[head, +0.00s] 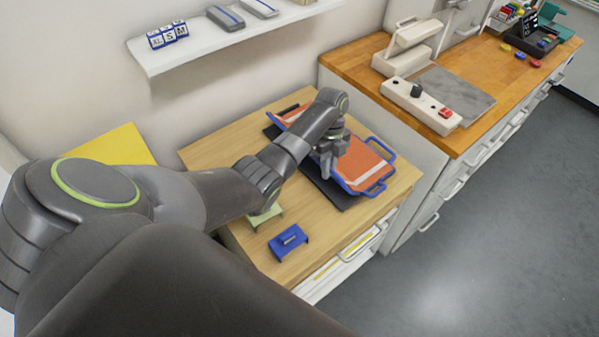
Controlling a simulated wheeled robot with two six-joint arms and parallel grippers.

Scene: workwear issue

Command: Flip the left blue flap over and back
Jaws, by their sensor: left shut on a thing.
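A blue-edged folding board with orange panels (362,163) lies on a dark mat (330,194) on the wooden table. Two blue loop handles (381,150) stick out at its right side. Its left part (292,113) shows an orange panel with a blue edge behind my arm. My left gripper (325,172) reaches down at the board's near middle and is shut on what seems to be the edge of the blue flap. The arm hides the middle of the board and the exact grip. My right gripper is not in view.
A blue block-like holder (288,242) and a pale green piece (264,217) stand on the table's near part. A white shelf (215,43) hangs above. To the right is a wooden counter (350,62) with a white device (422,105) and a grey mat (455,92).

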